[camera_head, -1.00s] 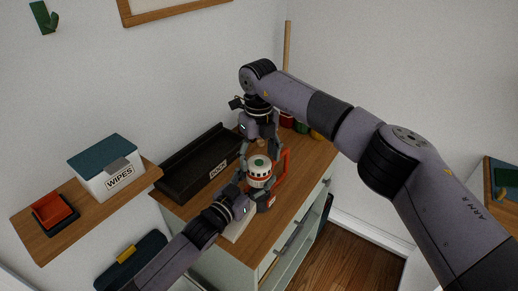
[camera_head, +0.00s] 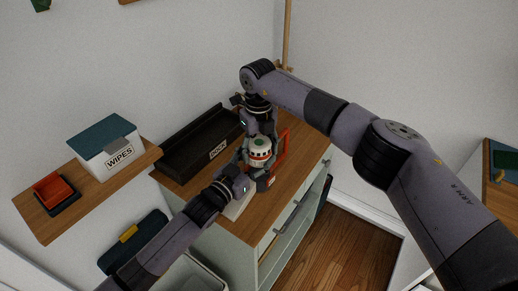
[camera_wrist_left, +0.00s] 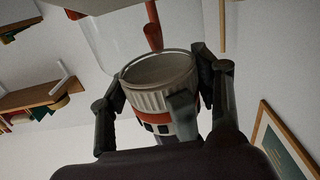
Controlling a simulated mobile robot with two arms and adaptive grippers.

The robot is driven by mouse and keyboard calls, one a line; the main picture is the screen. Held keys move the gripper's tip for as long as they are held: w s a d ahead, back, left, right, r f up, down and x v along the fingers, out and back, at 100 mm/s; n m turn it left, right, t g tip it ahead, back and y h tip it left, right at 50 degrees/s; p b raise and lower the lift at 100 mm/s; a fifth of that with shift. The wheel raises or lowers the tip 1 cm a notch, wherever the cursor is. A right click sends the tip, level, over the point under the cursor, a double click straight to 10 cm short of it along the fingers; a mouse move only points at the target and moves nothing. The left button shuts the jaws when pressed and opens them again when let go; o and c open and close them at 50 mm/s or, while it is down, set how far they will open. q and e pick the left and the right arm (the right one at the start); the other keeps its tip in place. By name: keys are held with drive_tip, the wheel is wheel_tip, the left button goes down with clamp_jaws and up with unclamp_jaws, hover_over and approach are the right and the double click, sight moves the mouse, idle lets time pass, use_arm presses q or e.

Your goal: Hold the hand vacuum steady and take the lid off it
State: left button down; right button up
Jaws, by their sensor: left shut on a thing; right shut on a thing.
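The hand vacuum (camera_head: 258,164) stands on the wooden cabinet top, white with a red-orange band and dark marks. Its pale lid (camera_head: 259,144) has a green spot on top. My left gripper (camera_head: 246,177) is shut on the vacuum's body from the front left. In the left wrist view the vacuum's ribbed grey part (camera_wrist_left: 160,88) lies between the two fingers, with an orange band beside it. My right gripper (camera_head: 257,143) comes from above and is shut on the lid; its fingers are partly hidden.
A long black tray (camera_head: 190,160) lies just left of the vacuum. A red-orange frame-like thing (camera_head: 284,147) stands close on its right. A wipes box (camera_head: 108,150) and a small red tray (camera_head: 53,188) sit on a wall shelf (camera_head: 85,200). The front right cabinet top is clear.

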use_arm(q)
drive_tip(key=shift+f, duration=0.3)
use_arm(e)
drive_tip(key=c, duration=0.5)
use_arm(q)
drive_tip(key=shift+s, duration=0.1)
use_arm(e)
drive_tip(key=shift+d+n, duration=0.1)
drive_tip(key=shift+n, duration=2)
use_arm(q)
drive_tip(key=shift+a, duration=0.15)
use_arm(e)
drive_tip(key=shift+w, duration=0.1)
drive_tip(key=o, duration=1)
drive_tip(key=shift+r, duration=0.1)
drive_tip(key=o, duration=0.3)
